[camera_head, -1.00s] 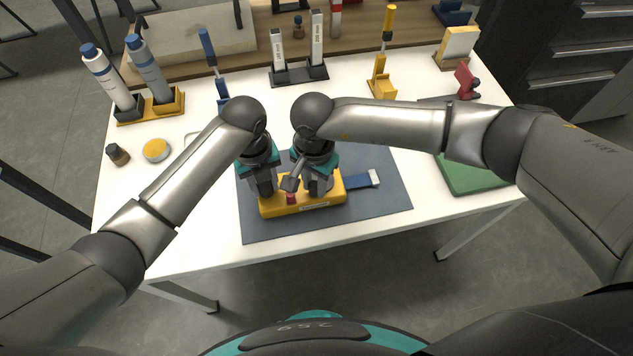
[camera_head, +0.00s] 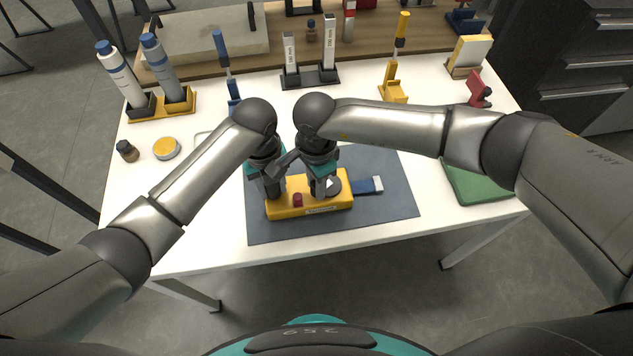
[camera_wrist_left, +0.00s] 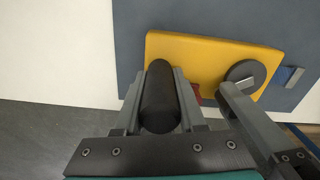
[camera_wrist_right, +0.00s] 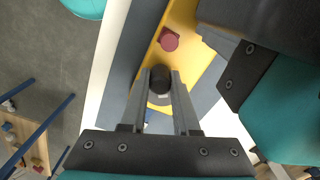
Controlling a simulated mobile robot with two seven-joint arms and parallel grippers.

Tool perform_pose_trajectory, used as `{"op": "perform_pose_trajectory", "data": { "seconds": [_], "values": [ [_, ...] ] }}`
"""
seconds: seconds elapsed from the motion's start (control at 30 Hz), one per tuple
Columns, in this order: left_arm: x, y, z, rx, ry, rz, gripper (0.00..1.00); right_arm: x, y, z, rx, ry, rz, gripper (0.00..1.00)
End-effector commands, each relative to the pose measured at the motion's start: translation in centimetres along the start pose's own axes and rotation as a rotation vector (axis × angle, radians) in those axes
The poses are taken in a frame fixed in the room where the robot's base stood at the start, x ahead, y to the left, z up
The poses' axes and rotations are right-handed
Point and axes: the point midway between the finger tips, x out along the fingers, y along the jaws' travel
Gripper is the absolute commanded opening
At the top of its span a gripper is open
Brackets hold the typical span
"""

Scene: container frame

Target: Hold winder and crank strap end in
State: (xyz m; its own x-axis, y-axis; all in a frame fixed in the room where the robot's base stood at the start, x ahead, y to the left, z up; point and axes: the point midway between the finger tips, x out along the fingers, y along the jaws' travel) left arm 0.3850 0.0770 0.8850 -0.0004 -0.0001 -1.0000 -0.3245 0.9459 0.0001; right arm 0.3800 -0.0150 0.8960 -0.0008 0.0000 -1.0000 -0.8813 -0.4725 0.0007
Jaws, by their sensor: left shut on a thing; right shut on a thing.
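The yellow winder (camera_head: 285,210) lies on the dark blue mat (camera_head: 390,212), with a red button (camera_head: 297,200) on top and a round grey crank disc (camera_head: 333,186) at its right part. A blue strap with a pale end (camera_head: 366,186) sticks out from its right side. My left gripper (camera_head: 272,190) is shut on a black cylindrical grip (camera_wrist_left: 160,98) at the winder's left end. My right gripper (camera_head: 321,190) is shut on the black crank knob (camera_wrist_right: 160,76) above the disc. Where the strap enters the winder is hidden.
My two hands are very close together above the winder. Bottles in a holder (camera_head: 178,107), a yellow-lidded tin (camera_head: 166,148) and a small jar (camera_head: 127,150) stand at the left. A green mat (camera_head: 478,182) lies at the right. The mat's front is clear.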

Motion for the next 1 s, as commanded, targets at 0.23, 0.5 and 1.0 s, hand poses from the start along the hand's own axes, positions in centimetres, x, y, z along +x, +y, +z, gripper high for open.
{"op": "perform_pose_trajectory", "data": {
  "seconds": [0.23,0.5,1.0],
  "values": [
    [-0.1,0.0,0.1,0.000,-0.001,-0.001,0.00,-0.1,-0.1,0.0,-0.002,0.000,-0.002,0.33],
    [-0.1,0.0,0.0,0.000,-0.001,-0.001,0.00,-0.1,0.0,0.0,-0.002,0.000,-0.001,0.59],
    [-0.1,0.0,0.0,0.001,-0.001,-0.001,0.00,-3.2,-0.2,-0.1,-0.004,0.001,-0.005,0.59]
  ]
}}
